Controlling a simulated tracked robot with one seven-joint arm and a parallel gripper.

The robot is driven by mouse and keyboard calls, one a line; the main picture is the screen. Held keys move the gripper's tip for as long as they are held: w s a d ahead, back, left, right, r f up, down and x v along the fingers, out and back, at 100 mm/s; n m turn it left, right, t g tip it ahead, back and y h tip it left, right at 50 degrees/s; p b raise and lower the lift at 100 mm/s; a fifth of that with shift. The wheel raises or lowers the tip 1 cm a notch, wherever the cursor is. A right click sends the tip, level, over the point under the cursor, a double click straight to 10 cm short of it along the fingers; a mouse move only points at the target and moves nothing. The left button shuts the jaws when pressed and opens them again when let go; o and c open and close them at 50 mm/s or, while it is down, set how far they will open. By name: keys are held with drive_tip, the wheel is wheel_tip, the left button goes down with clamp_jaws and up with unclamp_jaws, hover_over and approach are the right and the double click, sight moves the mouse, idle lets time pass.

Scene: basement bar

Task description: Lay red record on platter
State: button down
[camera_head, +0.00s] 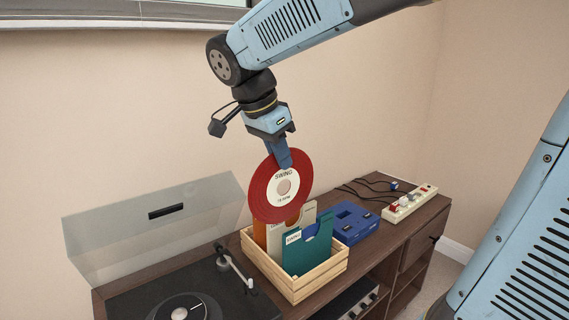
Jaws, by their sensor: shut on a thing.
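A red record (263,192) with a white label reading "SWING" hangs upright from my gripper (285,162). My gripper is shut on its upper right edge. The record is above the wooden crate, and its lower edge overlaps the sleeves in the picture; I cannot tell whether it touches them. The platter (184,309) is on the black turntable (225,290) at the lower left, partly cut off by the picture's bottom edge. The visible part of the platter has a pale centre and no red record on it.
The wooden crate (293,290) holds orange, tan and green sleeves. The clear turntable lid (150,225) stands open behind the platter, and the tonearm (235,267) is between platter and crate. A blue box (354,222) and a power strip (410,204) with cables are at right.

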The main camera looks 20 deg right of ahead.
drive_tip(key=shift+r, duration=2.05)
drive_tip(key=shift+s, duration=0.1)
